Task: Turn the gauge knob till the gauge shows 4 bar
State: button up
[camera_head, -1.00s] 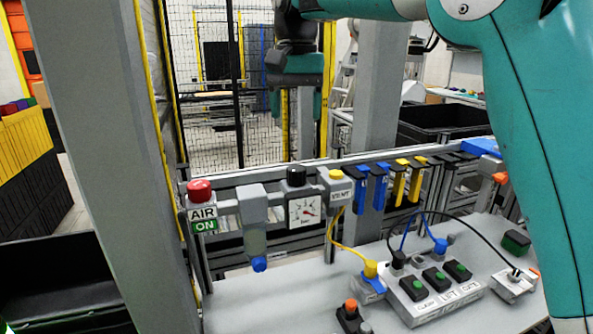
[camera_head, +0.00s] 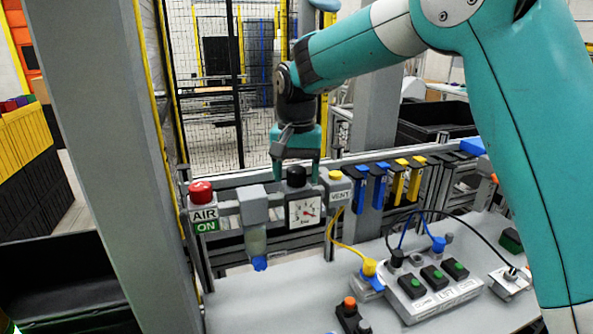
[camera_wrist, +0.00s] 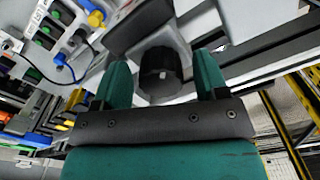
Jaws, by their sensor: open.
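The black gauge knob (camera_head: 296,177) sits on top of the square white-faced gauge (camera_head: 304,211), which is fixed to the rail. The red needle shows on the dial, but the numbers are too small to read. My gripper (camera_head: 297,172) is above the gauge, pointing down, in the head view. In the wrist view my gripper (camera_wrist: 163,75) is open, with one teal finger on each side of the knob (camera_wrist: 160,74). I cannot tell whether either finger touches the knob.
Left of the gauge are a clear-bowled filter unit (camera_head: 255,225) and a red button (camera_head: 201,191) over an AIR ON sign. A yellow-topped VENT block (camera_head: 340,190) stands close on the right. A grey button box (camera_head: 432,287) and cables lie on the table.

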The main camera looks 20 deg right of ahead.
jog(key=c, duration=0.9)
jog(key=shift+c, duration=0.2)
jog(key=n+p, duration=0.1)
jog(key=n, duration=0.3)
jog(key=shift+r, duration=0.1)
jog(key=n, duration=0.3)
jog(key=shift+d+n, duration=0.1)
jog(key=shift+n, duration=0.2)
jog(key=n+p, duration=0.1)
jog(key=n, duration=0.3)
jog(key=shift+w+d+n+p, duration=0.1)
jog(key=shift+n+p, duration=0.2)
jog(key=shift+n, duration=1.7)
